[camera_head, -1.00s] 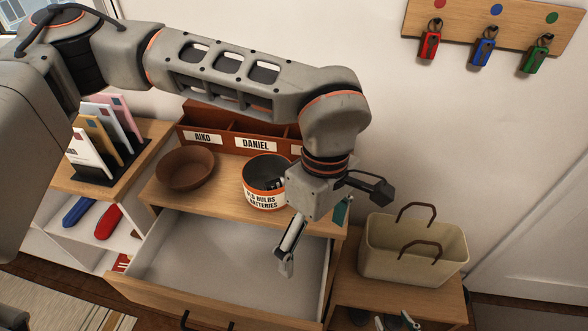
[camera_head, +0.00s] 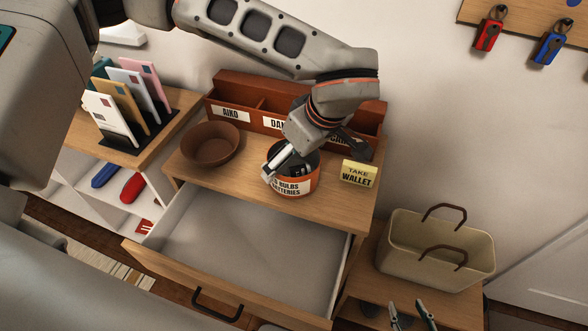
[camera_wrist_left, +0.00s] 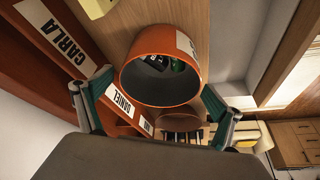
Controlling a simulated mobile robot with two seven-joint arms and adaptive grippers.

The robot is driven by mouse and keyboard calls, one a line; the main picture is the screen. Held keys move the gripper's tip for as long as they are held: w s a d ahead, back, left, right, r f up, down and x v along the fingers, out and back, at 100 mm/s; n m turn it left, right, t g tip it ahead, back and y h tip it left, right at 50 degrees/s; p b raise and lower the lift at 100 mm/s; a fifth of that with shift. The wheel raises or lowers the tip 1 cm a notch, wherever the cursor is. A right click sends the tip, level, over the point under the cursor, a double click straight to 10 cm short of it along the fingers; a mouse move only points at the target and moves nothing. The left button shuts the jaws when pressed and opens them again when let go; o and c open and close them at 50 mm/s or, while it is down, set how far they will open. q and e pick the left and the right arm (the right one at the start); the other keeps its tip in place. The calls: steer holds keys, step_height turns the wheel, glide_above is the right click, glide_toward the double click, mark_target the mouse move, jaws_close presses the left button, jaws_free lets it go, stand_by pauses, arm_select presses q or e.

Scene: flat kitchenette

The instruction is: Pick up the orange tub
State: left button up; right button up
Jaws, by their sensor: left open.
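The orange tub (camera_head: 300,184), with a white label about bulbs and batteries, stands on the wooden top behind the open drawer. My left gripper (camera_wrist_left: 157,85) is open, with its teal-padded fingers on either side of the tub's rim in the left wrist view. The tub (camera_wrist_left: 145,95) shows its open mouth there, with dark and green items inside. My right gripper (camera_head: 411,311) shows two spread teal-tipped fingers at the bottom right.
A brown bowl (camera_head: 211,145) stands left of the tub, a yellow wallet note (camera_head: 359,173) right. A red-brown name organizer (camera_head: 232,112) is behind. The empty drawer (camera_head: 250,250) sticks out in front. A beige basket (camera_head: 437,252) stands right; a letter rack (camera_head: 126,140) is left.

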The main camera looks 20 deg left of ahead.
arm_select(q)
steer(key=shift+w+a+f, duration=0.15)
steer(key=shift+a+f, duration=0.05)
steer(key=shift+f, duration=0.3)
steer(key=c, duration=1.3)
